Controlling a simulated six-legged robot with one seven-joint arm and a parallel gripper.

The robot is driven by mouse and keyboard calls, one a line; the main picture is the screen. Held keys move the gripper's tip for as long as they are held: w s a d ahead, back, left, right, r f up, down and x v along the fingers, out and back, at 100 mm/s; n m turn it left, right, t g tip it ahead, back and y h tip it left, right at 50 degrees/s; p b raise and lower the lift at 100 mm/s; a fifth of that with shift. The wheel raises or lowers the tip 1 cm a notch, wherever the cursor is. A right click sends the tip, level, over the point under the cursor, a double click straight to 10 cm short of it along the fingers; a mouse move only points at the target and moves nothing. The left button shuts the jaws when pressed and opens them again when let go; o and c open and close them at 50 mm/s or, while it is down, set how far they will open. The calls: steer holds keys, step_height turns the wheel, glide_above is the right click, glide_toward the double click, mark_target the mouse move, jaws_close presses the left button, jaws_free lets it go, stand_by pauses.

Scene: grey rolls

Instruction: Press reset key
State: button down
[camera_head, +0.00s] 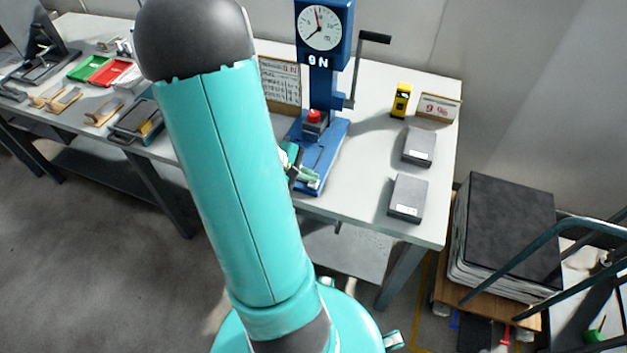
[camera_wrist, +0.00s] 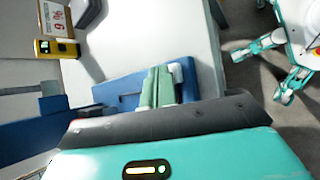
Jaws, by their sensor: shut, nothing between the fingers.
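A blue test stand (camera_head: 333,140) stands on the table with a round dial gauge (camera_head: 320,26) marked "9N" on top and a crank handle at its right. A red button-like piece (camera_head: 314,115) sits on a dark block on its base. No key marked "reset" can be read. My gripper (camera_head: 310,175) is low over the front of the blue base, partly hidden by my arm. In the wrist view its green fingers (camera_wrist: 158,86) are together and empty, over the blue base (camera_wrist: 110,90). Whether they touch it I cannot tell.
A small yellow device (camera_head: 401,100) stands beside a sign (camera_head: 438,107) at the right. Two grey boxes (camera_head: 419,146) (camera_head: 407,198) lie near the table's right side. Green and red trays (camera_head: 110,72) are at the left. A stack of dark sheets (camera_head: 507,225) stands right of the table.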

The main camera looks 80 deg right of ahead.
mark_target(309, 183)
steer(key=shift+f, duration=0.1)
stand_by(0.5)
steer(key=shift+r, duration=0.9)
steer(key=shift+r, duration=2.5)
